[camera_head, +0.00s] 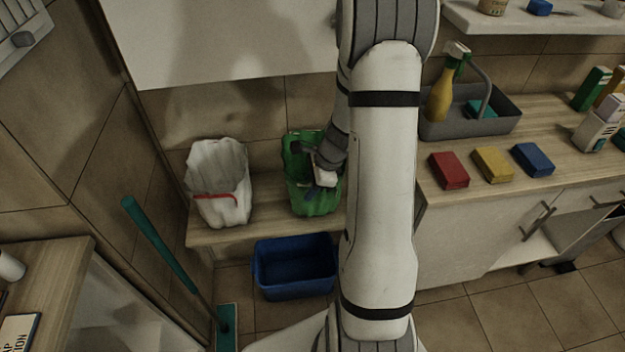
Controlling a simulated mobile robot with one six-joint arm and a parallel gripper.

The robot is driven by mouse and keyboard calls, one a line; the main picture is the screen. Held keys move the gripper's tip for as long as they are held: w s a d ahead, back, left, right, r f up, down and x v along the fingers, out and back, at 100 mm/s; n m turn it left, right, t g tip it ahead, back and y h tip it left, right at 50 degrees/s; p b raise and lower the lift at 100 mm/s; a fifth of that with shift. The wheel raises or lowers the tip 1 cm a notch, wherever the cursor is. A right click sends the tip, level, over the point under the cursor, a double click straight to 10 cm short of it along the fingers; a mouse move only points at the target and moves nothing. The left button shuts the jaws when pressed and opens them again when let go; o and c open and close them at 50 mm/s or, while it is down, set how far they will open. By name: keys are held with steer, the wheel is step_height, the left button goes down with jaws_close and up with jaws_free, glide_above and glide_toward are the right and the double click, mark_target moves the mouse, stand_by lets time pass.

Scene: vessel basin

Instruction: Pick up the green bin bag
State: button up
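The green bin bag (302,198) stands upright on a wooden shelf (265,228) against the tiled wall, left of my arm. My gripper (308,168) is at the upper part of the bag, in front of it or over its opening. The gripper and wrist hide part of the bag's right side and top. The fingers are small and dark here, so I cannot tell whether they are open, shut, or touching the bag.
A white bag (222,180) with a red band stands left of the green one. A blue tub (295,268) sits below the shelf. A teal-handled mop (160,245) leans at the left. Sponges (492,165) and a grey caddy (450,128) are on the right counter.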

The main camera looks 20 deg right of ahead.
steer(key=shift+c, duration=0.5)
jaws_close()
